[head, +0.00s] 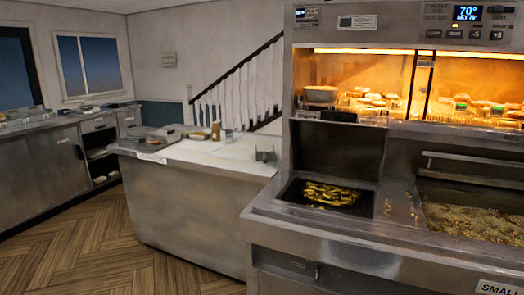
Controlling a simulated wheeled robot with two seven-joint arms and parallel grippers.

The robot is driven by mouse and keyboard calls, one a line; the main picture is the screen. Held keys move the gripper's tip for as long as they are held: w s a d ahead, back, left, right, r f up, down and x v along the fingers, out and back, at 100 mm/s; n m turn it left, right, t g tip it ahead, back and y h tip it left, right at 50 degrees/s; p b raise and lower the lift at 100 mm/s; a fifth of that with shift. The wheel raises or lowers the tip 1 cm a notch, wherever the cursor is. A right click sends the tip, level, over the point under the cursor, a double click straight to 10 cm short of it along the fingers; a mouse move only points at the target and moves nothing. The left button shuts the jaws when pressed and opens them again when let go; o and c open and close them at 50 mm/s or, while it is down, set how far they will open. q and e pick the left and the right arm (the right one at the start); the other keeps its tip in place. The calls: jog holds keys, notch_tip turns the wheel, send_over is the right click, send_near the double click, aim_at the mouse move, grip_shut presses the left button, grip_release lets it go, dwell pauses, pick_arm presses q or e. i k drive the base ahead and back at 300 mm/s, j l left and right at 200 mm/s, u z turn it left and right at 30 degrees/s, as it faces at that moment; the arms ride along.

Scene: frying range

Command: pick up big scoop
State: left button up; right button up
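I cannot make out a big scoop with certainty in the head view. A small grey metal object (265,153) stands on the white counter, too small to identify. Neither of my grippers is in view, so I cannot see whether they hold anything.
The steel frying range (345,245) fills the right side, with a bin of chips (335,194), a fryer pan (475,222) and a lit warming cabinet (375,85) above. A white-topped counter (205,152) adjoins it. Wooden floor (75,250) is clear at left.

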aim_at(265, 156)
jog(key=i+j+z, duration=0.15)
jog(key=i+j, duration=0.9)
jog(key=i+j+z, duration=0.15)
jog(key=i+j, duration=1)
